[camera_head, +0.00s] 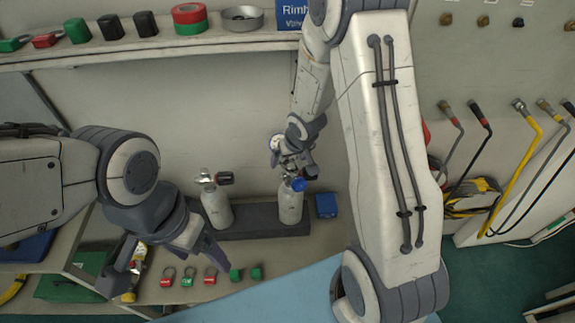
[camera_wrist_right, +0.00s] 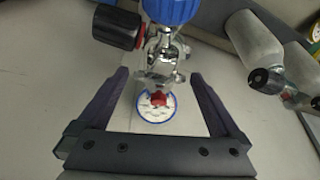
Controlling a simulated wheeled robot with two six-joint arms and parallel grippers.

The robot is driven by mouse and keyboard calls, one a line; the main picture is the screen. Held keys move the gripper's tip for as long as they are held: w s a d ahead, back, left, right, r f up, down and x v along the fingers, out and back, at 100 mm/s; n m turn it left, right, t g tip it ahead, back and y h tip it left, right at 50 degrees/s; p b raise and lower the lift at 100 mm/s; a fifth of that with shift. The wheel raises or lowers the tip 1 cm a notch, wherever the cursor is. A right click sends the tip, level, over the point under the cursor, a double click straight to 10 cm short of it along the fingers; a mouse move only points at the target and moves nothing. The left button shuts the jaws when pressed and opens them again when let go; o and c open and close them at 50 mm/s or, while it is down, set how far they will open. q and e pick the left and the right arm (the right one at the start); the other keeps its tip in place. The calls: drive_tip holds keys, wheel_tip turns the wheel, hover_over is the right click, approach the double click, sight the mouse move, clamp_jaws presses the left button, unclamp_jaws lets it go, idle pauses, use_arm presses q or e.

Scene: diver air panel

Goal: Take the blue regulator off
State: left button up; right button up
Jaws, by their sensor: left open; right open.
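The blue regulator (camera_head: 298,184) sits on the valve of the right-hand grey cylinder (camera_head: 290,205), which stands upright in a dark rack. In the right wrist view the blue regulator knob (camera_wrist_right: 172,10) is at the top, with a metal yoke, a black handwheel (camera_wrist_right: 118,27) and a round gauge (camera_wrist_right: 156,104) with a blue rim. My right gripper (camera_wrist_right: 160,90) is open, its fingers on either side of the gauge and apart from it. In the head view my right gripper (camera_head: 292,160) partly hides the regulator. My left gripper (camera_head: 205,250) is open and empty above the bench front.
A second cylinder (camera_head: 217,207) with a black knob stands to the left in the rack (camera_head: 250,222). A blue box (camera_head: 326,205) is right of the rack. Several padlocks and green blocks (camera_head: 236,274) lie in front. A shelf (camera_head: 150,50) with tapes runs above.

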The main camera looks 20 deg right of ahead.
drive_tip(key=shift+x, duration=1.15)
drive_tip(key=c, duration=1.5)
drive_tip(key=shift+r, duration=0.1)
clamp_jaws()
